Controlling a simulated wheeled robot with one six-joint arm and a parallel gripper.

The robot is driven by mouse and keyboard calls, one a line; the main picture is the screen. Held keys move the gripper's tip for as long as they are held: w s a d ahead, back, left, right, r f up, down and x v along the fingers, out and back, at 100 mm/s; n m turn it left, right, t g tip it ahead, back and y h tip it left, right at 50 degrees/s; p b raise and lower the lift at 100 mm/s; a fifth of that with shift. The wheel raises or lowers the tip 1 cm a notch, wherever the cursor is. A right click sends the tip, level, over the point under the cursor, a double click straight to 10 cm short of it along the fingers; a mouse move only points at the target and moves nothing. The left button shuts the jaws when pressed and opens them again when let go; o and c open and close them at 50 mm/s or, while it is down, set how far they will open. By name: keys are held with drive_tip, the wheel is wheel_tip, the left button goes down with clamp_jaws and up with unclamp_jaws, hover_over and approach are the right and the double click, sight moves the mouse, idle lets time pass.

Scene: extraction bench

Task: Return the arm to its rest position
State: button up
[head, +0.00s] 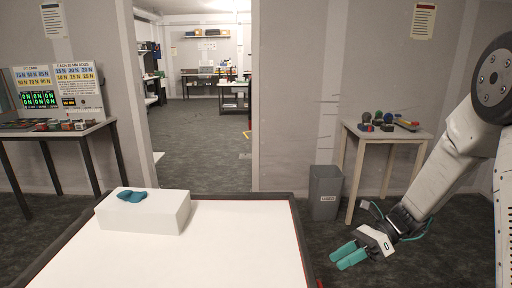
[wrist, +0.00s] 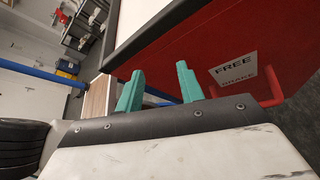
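My gripper (head: 337,259) is at the right of the head view, off the right side of the white-topped bench, at the end of my arm. Its two teal fingers point left and slightly down. In the wrist view my gripper (wrist: 157,76) shows its fingers apart with nothing between them, so it is open and empty. The bench's red side (wrist: 220,45) is close beyond the fingertips there, with a label reading "FREE" and a red handle.
A white block (head: 150,214) with a teal object (head: 131,196) on top stands on the bench (head: 200,255). A grey bin (head: 325,192) and a side table (head: 390,134) with small items stand behind my gripper. A doorway opens at the back.

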drive_tip(key=s+d+r+n+t+h, duration=0.2)
drive_tip(key=s+r+n+h, duration=0.4)
drive_tip(key=s+r+n, duration=0.2)
drive_tip(key=s+d+r+n+t+h, duration=0.2)
drive_tip(key=s+r+n+h, duration=0.4)
drive_tip(key=s+n, duration=0.7)
wheel_tip(320, 180, up, 3)
drive_tip(key=shift+s+d+f+t+h, duration=0.1)
drive_tip(key=shift+s+d+t+h, duration=0.25)
drive_tip(key=shift+s, duration=0.45)
